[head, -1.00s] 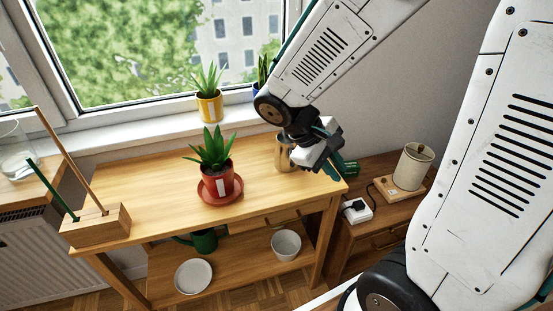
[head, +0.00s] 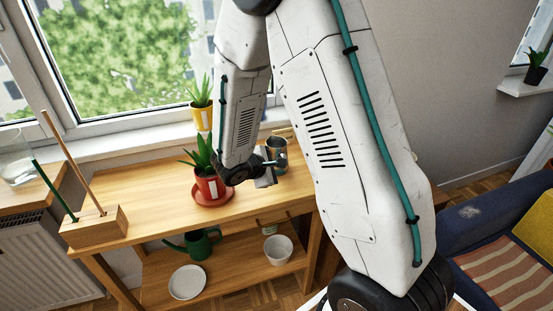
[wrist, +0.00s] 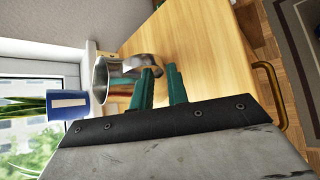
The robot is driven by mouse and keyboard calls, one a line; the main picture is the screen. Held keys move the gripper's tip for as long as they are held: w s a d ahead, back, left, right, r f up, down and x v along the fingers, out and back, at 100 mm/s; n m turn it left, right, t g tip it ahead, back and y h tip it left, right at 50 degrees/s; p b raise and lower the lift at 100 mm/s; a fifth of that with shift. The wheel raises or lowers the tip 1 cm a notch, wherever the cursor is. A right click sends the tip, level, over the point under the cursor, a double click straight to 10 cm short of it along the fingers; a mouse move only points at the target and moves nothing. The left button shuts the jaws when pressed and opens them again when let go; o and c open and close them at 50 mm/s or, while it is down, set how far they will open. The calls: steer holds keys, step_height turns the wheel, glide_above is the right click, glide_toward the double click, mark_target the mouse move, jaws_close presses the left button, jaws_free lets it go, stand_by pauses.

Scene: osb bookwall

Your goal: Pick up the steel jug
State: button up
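The steel jug (head: 277,150) stands upright on the wooden table, near its right back part, in the head view. In the wrist view the shiny jug (wrist: 112,78) shows with its handle (wrist: 150,66) turned towards my fingers. My gripper (wrist: 160,72) has two green fingers with a gap between them, so it is open. The fingertips are close to the handle; I cannot tell whether they touch it. In the head view my gripper (head: 268,174) is just in front of the jug, and its fingers are mostly hidden.
A potted plant in a red pot (head: 208,187) stands close left of my gripper. A yellow pot (head: 202,117) is on the windowsill. A wooden block with two sticks (head: 95,226) is at the table's left end. A blue pot (wrist: 68,104) shows beside the jug in the wrist view.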

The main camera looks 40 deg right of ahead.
steer(key=x, duration=0.4)
steer(key=shift+f, duration=0.15)
jaws_close()
steer(key=shift+r, duration=0.2)
